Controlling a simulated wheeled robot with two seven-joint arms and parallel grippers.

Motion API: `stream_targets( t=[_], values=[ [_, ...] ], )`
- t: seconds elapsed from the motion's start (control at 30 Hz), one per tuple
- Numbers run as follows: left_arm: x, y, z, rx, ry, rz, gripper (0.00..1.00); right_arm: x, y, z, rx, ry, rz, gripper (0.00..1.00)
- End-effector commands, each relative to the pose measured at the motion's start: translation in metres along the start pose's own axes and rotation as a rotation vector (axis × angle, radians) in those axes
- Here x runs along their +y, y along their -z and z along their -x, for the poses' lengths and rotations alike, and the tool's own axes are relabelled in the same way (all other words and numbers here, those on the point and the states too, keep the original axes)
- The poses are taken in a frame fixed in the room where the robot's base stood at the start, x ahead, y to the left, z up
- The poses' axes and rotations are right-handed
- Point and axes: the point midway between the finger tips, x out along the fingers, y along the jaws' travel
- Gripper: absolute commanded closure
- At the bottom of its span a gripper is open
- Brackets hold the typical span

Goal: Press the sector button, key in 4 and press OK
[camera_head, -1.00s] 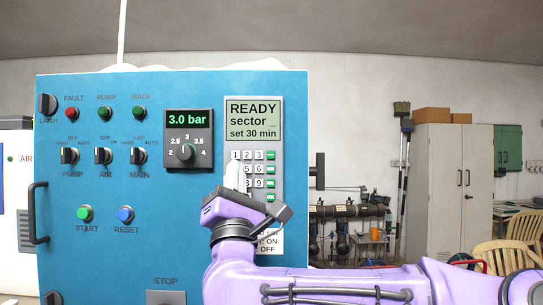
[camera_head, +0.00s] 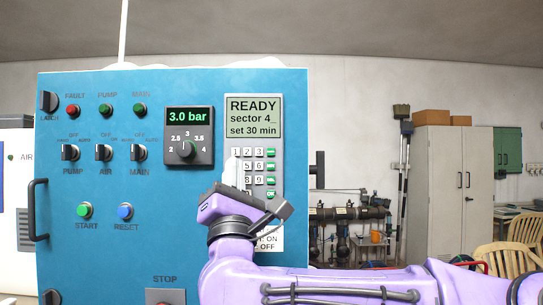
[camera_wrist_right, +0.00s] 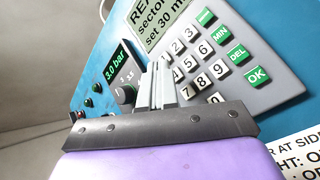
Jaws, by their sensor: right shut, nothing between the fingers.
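The keypad (camera_head: 258,167) is on the right of the blue panel, with white number keys and a column of green keys. Its screen (camera_head: 253,117) reads "READY, sector 4_, set 30 min". My right gripper (camera_head: 234,164) is shut and empty in front of the keypad's left column, hiding the 4 and 7 keys in the head view. In the right wrist view its fingers (camera_wrist_right: 158,70) are together beside the left column of number keys. The green OK key (camera_wrist_right: 257,76) shows clear of the fingers there. I cannot tell whether the fingertips touch a key. My left gripper is not in view.
A pressure dial (camera_head: 188,150) with a "3.0 bar" display is left of the keypad. Switches, a green START button (camera_head: 85,211) and a blue RESET button (camera_head: 126,212) are further left. A black handle (camera_head: 38,210) juts from the panel's left edge.

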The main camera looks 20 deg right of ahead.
Motion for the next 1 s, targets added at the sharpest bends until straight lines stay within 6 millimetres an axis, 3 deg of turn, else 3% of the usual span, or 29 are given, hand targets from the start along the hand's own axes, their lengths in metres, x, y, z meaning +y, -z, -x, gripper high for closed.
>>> stream_targets(
  t=[0.17, 0.8, 1.0],
  values=[
    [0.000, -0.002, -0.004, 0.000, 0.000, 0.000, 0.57, -0.004, 0.001, 0.002, 0.000, 0.001, 0.000, 1.00],
    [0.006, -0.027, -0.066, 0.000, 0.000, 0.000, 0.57, -0.069, -0.010, 0.042, -0.001, 0.002, -0.001, 1.00],
    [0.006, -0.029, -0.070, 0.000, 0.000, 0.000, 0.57, -0.076, -0.014, 0.044, 0.000, 0.000, -0.001, 1.00]
  ],
)
